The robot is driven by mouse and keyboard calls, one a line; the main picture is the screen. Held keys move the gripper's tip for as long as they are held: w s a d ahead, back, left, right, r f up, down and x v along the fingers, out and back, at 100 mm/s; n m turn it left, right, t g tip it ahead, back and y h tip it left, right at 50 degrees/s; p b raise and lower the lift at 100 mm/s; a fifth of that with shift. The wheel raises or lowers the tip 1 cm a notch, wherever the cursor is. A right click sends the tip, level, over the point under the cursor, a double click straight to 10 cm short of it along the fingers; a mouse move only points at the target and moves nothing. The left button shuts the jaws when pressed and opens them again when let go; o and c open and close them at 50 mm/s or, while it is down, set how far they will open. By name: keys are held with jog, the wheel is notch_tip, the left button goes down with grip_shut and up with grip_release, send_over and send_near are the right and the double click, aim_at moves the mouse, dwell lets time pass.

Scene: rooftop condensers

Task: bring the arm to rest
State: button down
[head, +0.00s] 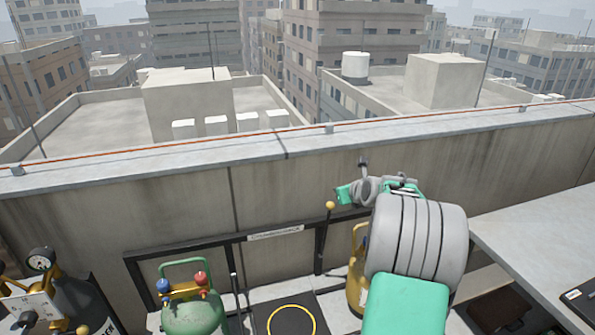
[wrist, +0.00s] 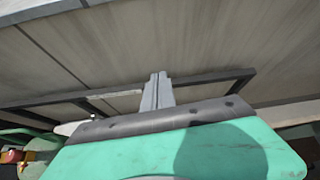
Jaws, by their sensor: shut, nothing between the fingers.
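My gripper (head: 363,164) shows in the head view as a small dark tip at the end of my raised arm, in front of the parapet wall. In the wrist view, the grey fingers of my gripper (wrist: 157,88) are together, pointing towards the concrete wall, with nothing between them. My arm is bent, with its green and grey links at the right of the head view. Part of the gripper is hidden by the wrist in the head view.
The parapet wall (head: 120,208) runs across the view. A dark rail frame (head: 190,249) stands before it. A green cylinder (head: 193,314), a yellow cylinder (head: 355,290) and a dark tank (head: 88,300) stand below. A grey worktop (head: 535,240) is at the right.

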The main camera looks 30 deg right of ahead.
jog(key=s+a+f+n+g+y, duration=0.2)
jog(key=s+a+f+n+g, duration=0.3)
jog(key=s+f+n, duration=0.5)
jog(key=s+a+f+n+g+y, duration=0.1)
jog(key=s+a+f+n+g, duration=0.4)
jog(key=s+n, duration=0.9)
jog(key=s+a+r+n+g, duration=0.1)
jog(key=s+a+r+n, duration=0.1)
jog(key=s+a+n, duration=0.3)
jog(key=s+a+r+n+g, duration=0.1)
jog(key=s+a+r+n, duration=0.15)
jog(key=a, duration=0.55)
jog(key=w+a+r+n+t, duration=0.4)
jog(key=a+r+n, duration=0.2)
jog(key=a+r, duration=0.3)
jog(key=shift+a+r, duration=0.3)
jog(key=shift+a, duration=1.8)
